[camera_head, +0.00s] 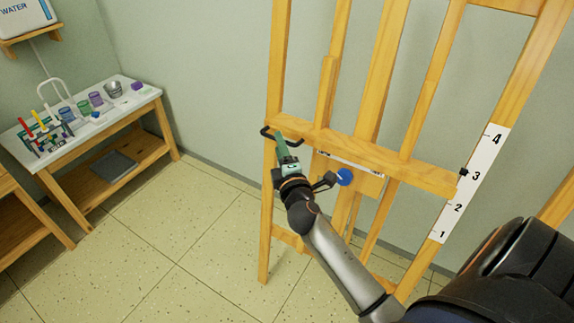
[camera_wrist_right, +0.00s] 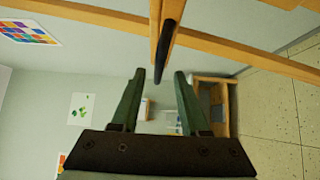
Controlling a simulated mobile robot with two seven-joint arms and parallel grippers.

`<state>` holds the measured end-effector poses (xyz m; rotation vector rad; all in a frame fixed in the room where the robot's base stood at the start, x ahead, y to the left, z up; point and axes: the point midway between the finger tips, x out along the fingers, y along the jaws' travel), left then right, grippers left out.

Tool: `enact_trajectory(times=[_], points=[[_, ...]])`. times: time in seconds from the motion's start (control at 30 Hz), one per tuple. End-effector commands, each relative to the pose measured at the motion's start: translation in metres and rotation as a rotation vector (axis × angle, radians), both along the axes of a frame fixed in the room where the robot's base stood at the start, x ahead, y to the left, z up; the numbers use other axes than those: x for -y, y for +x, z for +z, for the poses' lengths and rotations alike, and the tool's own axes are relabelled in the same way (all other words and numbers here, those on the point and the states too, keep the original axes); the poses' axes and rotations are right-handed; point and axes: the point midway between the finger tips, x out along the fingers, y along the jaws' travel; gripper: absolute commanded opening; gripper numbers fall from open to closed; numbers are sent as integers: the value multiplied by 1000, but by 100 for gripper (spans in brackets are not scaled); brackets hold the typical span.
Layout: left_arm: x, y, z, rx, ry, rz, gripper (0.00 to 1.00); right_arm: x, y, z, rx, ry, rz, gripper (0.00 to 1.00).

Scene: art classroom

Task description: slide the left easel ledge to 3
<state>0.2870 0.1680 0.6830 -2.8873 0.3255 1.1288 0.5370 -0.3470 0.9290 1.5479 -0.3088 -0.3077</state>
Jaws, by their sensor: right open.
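The wooden easel's ledge (camera_head: 375,155) runs across its posts. A black pointer (camera_head: 464,171) at its right end sits beside the 3 on the white number scale (camera_head: 470,185). A black handle (camera_head: 267,133) sticks out at the ledge's left end. My right gripper (camera_head: 279,138) is beside this handle, its green fingers pointing up. In the wrist view the right gripper (camera_wrist_right: 160,76) is open, and the handle (camera_wrist_right: 169,45) ends between the fingertips in the picture. I cannot tell whether they touch. A blue knob (camera_head: 345,177) is below the ledge. My left gripper is not in view.
A side table (camera_head: 140,101) with cups, a bucket and paint tools stands at the left, against the wall. A water box (camera_head: 27,17) sits on a wall shelf above it. The tiled floor (camera_head: 190,240) between table and easel is clear.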

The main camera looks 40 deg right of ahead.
Motion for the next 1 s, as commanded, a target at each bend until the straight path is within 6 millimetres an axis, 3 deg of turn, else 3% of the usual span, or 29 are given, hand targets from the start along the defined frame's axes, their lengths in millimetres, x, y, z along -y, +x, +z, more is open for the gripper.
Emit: enact_trajectory(times=[0.2,0.4,0.6,1.0], points=[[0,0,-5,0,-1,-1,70,-18,-45,-2,-2,3,-1,45],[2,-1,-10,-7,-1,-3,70,-31,-74,-2,-1,3,0,45],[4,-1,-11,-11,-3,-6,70,-35,-86,0,1,1,-1,45],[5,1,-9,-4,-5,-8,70,-36,-87,0,1,0,0,45]])
